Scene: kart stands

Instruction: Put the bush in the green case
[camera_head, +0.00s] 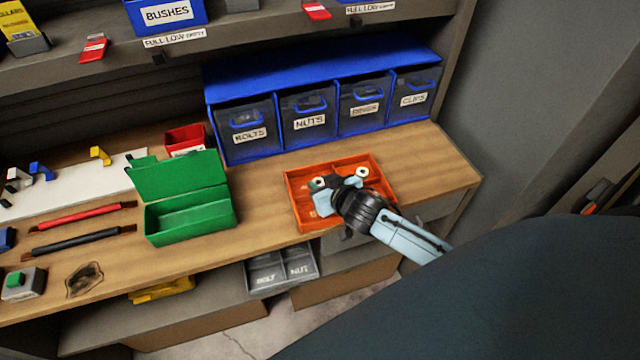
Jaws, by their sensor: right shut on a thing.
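The green case (190,218) stands on the wooden bench with its lid (180,175) raised at the back; its inside looks empty. My right gripper (338,184) is over the orange tray (297,204), right of the green case. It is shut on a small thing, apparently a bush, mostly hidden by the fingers. Two small pale round parts (318,183) (362,172) show beside the fingers; I cannot tell whether they are loose in the tray. My left gripper is not in view.
A blue bin rack (325,70) labelled bolts, nuts and clips stands behind the tray. A red box (185,138) is behind the case. Red (80,214) and black (80,242) rods lie left. Bare bench separates case and tray. A shelf with a blue BUSHES bin (167,14) is above.

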